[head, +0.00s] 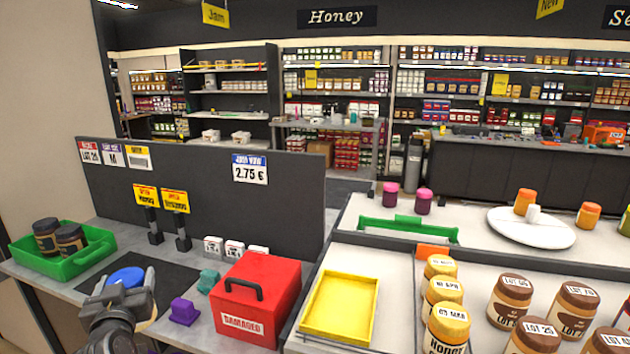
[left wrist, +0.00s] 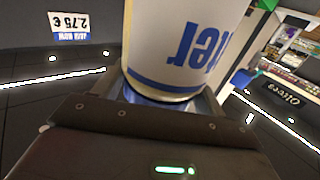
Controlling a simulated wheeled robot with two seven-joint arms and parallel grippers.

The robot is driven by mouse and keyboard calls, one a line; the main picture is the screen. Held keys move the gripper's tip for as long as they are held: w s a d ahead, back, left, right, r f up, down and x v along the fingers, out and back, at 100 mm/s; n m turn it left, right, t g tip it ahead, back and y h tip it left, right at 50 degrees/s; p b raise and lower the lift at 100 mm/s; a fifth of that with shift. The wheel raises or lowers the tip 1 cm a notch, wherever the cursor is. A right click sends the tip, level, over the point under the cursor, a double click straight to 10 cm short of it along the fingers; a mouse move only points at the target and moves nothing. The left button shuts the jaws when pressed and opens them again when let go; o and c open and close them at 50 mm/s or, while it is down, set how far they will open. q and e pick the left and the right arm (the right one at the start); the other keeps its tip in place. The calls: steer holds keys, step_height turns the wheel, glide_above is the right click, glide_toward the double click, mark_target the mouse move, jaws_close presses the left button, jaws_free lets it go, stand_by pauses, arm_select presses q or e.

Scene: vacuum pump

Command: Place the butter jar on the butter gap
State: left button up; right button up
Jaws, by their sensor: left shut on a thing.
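My left gripper (head: 122,292) is shut on the butter jar, whose round blue lid (head: 126,276) shows between the fingers in the head view. In the left wrist view the jar (left wrist: 185,45) is large and close, pale with blue "ter" lettering that reads upside down and a blue band. The gripper and jar are over or in front of the dark mat (head: 172,277) on the left counter; the jar's height above it cannot be told. I cannot identify the butter gap in these views. My right gripper is not in view.
A green tray (head: 98,257) with two dark jars stands left of the gripper. A red "DAMAGED" box (head: 262,285), a purple block (head: 185,311) and teal pieces are to the right. A yellow tray (head: 371,307) and several honey jars (head: 448,322) lie farther right. A dark partition (head: 285,185) stands behind.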

arm_select(q)
steer(key=s+d+f+m+h, duration=0.1)
steer(key=s+d+f+h, duration=0.1)
steer(key=d, duration=0.3)
steer(key=s+d+f+m+t+h, duration=0.1)
steer(key=s+d+f+m+h, duration=0.1)
steer(key=s+d, duration=0.2)
steer(key=s+d+f+m+h, duration=0.1)
steer(key=s+d, duration=0.3)
steer(key=d, duration=0.4)
steer(key=shift+f+h, duration=0.85)
steer(key=shift+h, duration=0.05)
